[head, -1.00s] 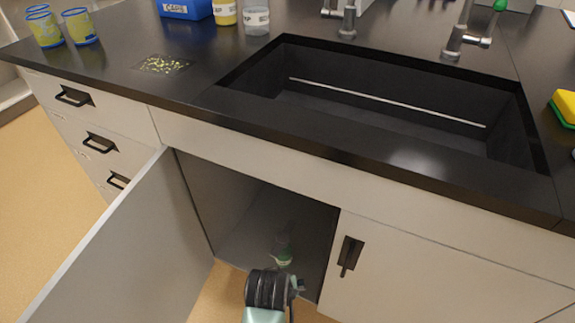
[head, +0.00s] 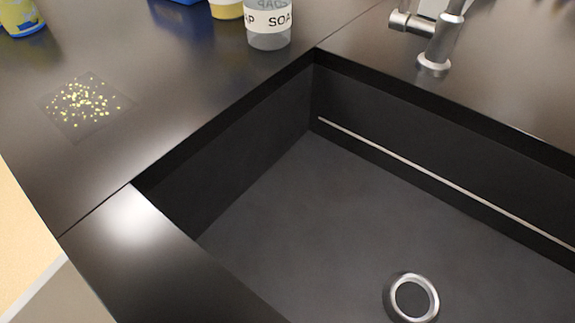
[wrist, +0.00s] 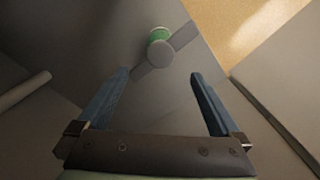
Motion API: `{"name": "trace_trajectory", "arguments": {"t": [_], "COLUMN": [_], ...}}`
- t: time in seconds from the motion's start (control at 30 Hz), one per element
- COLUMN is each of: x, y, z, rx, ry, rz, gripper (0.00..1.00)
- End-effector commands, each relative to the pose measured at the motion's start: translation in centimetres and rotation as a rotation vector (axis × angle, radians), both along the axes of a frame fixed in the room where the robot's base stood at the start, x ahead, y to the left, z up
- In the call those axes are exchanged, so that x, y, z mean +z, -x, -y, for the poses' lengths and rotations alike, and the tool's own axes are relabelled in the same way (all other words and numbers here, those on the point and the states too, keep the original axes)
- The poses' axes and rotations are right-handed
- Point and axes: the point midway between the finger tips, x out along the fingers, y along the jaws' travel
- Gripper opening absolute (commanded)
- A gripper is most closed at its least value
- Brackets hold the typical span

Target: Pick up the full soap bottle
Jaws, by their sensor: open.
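In the wrist view, a small bottle with a pale round top and green sides (wrist: 158,48) stands on the grey floor of the cabinet. My gripper (wrist: 160,74) is open, with its two blue fingers apart. The bottle shows beyond the fingertips, about midway between them, and nothing is between the fingers. In the head view, a clear bottle labelled SOAP (head: 268,40) stands on the counter behind the sink's left corner and looks empty. My gripper is outside the head view.
The dark sink (head: 300,220) with its drain ring (head: 412,297) fills much of the head view. A tap (head: 435,55) stands behind it. A speckled patch (head: 85,105) lies on the counter. Pale panels flank the gripper in the wrist view, with tan floor (wrist: 235,30) at upper right.

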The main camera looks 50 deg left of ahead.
Motion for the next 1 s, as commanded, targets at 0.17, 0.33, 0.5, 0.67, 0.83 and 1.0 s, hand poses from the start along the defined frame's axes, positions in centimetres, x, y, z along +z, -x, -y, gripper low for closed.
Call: {"name": "trace_trajectory", "arguments": {"t": [0.17, 0.33, 0.5, 0.67, 0.83, 1.0], "x": [-3.1, -6.2, -7.6, -8.2, -10.2, -12.5], "y": [0.1, 0.0, 0.0, 0.0, 0.1, 0.2], "z": [0.0, 0.0, 0.0, -0.1, -0.1, -0.1], "rx": [0.002, 0.001, 0.000, 0.001, 0.001, 0.001], "ry": [0.002, 0.001, 0.000, -0.001, 0.001, 0.000], "rz": [-0.002, -0.001, 0.000, 0.001, -0.001, 0.000], "gripper": [1.00, 1.00, 1.00, 1.00, 1.00, 1.00]}}
